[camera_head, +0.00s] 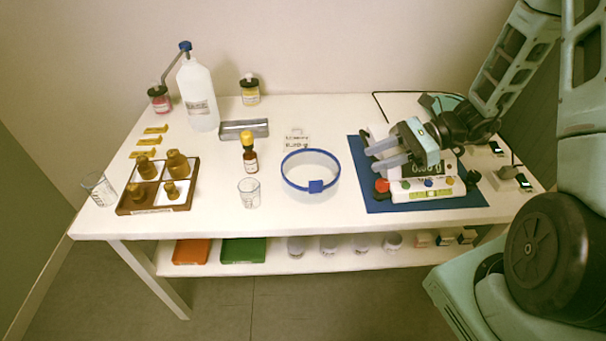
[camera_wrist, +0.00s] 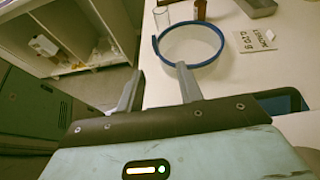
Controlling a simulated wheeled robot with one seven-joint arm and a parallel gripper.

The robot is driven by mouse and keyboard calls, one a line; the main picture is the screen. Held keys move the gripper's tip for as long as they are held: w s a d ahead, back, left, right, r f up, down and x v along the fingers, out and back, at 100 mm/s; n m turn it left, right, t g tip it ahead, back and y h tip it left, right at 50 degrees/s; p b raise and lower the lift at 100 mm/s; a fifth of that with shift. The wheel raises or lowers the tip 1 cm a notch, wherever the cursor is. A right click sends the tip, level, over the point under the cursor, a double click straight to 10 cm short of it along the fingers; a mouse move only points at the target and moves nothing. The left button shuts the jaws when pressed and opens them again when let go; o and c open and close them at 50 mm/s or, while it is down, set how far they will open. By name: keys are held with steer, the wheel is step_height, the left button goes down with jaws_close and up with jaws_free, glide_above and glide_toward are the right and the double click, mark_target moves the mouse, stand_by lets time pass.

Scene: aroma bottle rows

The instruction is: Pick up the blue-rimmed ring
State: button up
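The blue-rimmed ring (camera_head: 310,152) stands on the white table, a clear round wall with a blue rim and a blue tab at its front. It also shows in the wrist view (camera_wrist: 188,63), beyond my fingertips. My gripper (camera_head: 375,152) is to the right of the ring, above the blue mat and the scale. Its two fingers are apart with nothing between them. In the wrist view my gripper (camera_wrist: 158,78) is open, its right fingertip overlapping the near edge of the ring in the picture; I cannot tell the true gap.
A small beaker (camera_head: 249,193) and a brown dropper bottle (camera_head: 249,155) stand left of the ring. A white card (camera_head: 296,142) lies behind it. The scale (camera_head: 425,188) sits on the blue mat (camera_head: 377,207) at right. A tray (camera_head: 186,199) of brown bottles is at left.

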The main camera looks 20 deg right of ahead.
glide_toward(316, 181)
steer(key=a+f, duration=0.1)
steer(key=w+a, duration=0.1)
steer(key=w+a+f, duration=0.1)
steer(key=a, duration=0.1)
steer(key=shift+f, duration=0.4)
steer(key=shift+s+p+x, duration=0.2)
steer(key=shift+x, duration=1.15)
steer(key=shift+s+p+x, duration=0.15)
steer(key=shift+s+x, duration=0.1)
steer(key=shift+x, duration=1.1)
steer(key=shift+c, duration=0.3)
jaws_close()
